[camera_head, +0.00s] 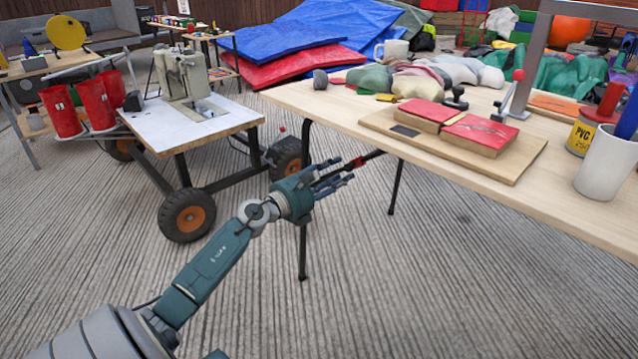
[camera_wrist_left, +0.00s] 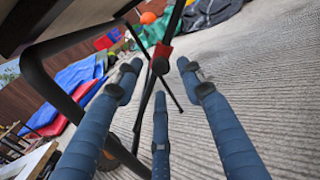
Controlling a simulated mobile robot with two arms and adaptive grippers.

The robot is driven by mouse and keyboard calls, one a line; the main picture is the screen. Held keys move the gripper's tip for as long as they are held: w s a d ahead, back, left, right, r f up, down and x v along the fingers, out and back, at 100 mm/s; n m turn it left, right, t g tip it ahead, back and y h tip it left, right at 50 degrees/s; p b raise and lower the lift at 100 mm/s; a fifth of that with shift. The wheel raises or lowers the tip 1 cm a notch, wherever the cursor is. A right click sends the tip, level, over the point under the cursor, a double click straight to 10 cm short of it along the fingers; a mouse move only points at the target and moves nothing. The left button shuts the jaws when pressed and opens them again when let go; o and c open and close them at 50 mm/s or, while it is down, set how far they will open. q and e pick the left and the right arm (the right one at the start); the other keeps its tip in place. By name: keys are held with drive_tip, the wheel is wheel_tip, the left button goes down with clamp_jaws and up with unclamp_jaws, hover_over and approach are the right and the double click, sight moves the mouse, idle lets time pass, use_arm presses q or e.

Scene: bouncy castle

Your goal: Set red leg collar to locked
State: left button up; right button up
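The red leg collar (camera_head: 358,162) sits on a dark slanting bar under the light wooden table. In the left wrist view the red collar (camera_wrist_left: 162,50) shows beyond the fingers, around the dark bar, with a dark round knob (camera_wrist_left: 160,66) at its lower end. My left gripper (camera_head: 340,176) is under the table's near left edge, close to the collar. Its blue fingers (camera_wrist_left: 160,78) are spread, with the collar and knob ahead of the gap between them. I cannot tell whether a finger touches. Whether the collar is locked cannot be read. My right gripper is not in view.
The wooden table (camera_head: 285,95) stands above the gripper, with black legs (camera_head: 303,225) beside it. A wheeled cart (camera_head: 165,132) with a sewing machine and red cups stands at left. The ribbed floor (camera_head: 420,290) in front is clear.

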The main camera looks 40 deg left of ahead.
use_arm(q)
drive_tip(key=s, duration=1)
drive_tip(key=shift+s+a, duration=0.15)
drive_tip(key=shift+a, duration=0.25)
